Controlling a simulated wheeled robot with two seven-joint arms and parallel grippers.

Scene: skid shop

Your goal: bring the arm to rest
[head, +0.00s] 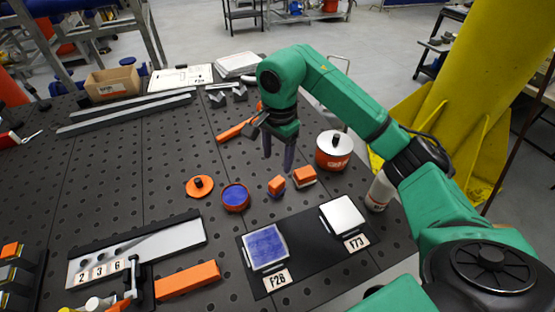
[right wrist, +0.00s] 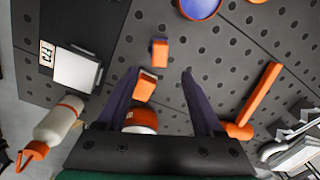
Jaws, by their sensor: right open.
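My right gripper (head: 278,163) hangs from the green right arm (head: 345,95), pointing down above the perforated dark table. Its two dark fingers stand apart with nothing between them; in the right wrist view the open jaws (right wrist: 160,72) also show empty. Two small orange blocks (head: 276,186) (head: 305,177) are on the table near the fingers, apart from them in the head view. An orange and white pot with a white lid (head: 333,152) stands to the right of the gripper. My left gripper is not in view.
A blue-topped round dish (head: 235,196) and an orange disc (head: 200,187) lie left. A dark mat (head: 304,246) with two square pads is in front. A white bottle (right wrist: 58,121) stands near the table edge. An orange bar-shaped tool (right wrist: 260,92) lies behind. A yellow column (head: 470,90) rises right.

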